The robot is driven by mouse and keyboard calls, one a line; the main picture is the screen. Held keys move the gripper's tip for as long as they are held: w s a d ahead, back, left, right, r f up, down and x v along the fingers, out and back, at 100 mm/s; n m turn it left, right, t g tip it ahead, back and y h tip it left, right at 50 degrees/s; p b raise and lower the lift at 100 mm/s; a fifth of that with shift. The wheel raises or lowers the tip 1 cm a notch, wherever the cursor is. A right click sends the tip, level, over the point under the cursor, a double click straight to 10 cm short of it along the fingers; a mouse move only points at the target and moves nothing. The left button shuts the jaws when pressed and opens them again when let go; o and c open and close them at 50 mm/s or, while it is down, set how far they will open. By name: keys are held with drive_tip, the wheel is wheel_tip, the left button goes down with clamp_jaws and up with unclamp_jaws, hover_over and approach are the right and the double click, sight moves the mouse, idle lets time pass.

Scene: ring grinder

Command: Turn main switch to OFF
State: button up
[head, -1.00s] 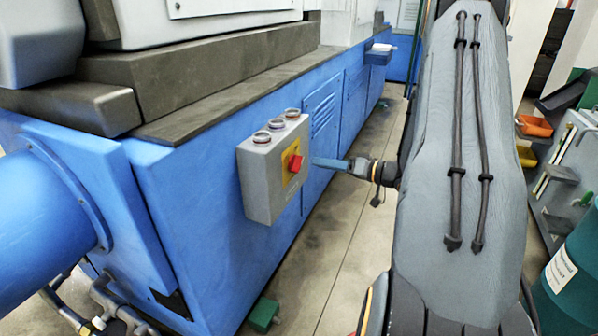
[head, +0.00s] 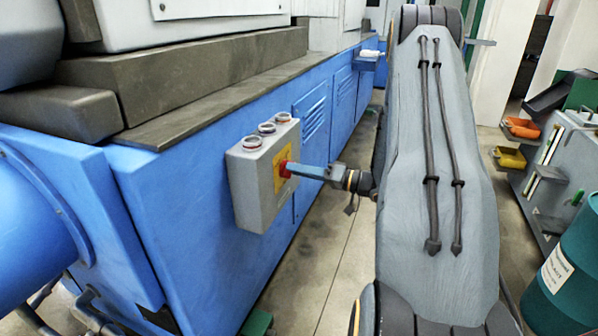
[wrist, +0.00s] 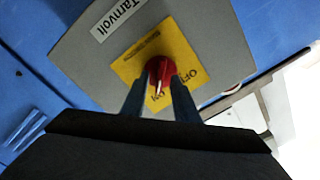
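The main switch is a red knob (head: 283,169) on a yellow plate, on the side of a grey control box (head: 258,195) fixed to the blue machine. My gripper (head: 291,169) reaches it from the right, its blue-grey fingers at the knob. In the wrist view, the red knob (wrist: 161,72) shows between the two fingertips of my gripper (wrist: 161,83), which stand apart on either side. Whether they touch it I cannot tell. The knob's white mark points down in the picture, towards the ON lettering; OFF is printed to the right on the yellow plate (wrist: 186,50).
The blue machine (head: 160,225) fills the left side. A teal drum (head: 570,265) and a grey rack with orange and yellow bins (head: 510,158) stand at the right. Bare floor (head: 325,245) lies between.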

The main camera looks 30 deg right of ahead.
clamp_jaws()
drive_tip(key=shift+n, duration=0.3)
drive_tip(key=n+p, duration=0.2)
drive_tip(key=n, duration=0.3)
drive_tip(key=n+p, duration=0.2)
drive_tip(key=n, duration=0.4)
drive_tip(key=n+p, duration=0.2)
drive_tip(key=n, duration=0.4)
drive_tip(key=shift+s+a+p, duration=0.2)
drive_tip(key=shift+a+p, duration=0.1)
drive_tip(key=shift+p, duration=0.1)
drive_tip(key=shift+n, duration=0.3)
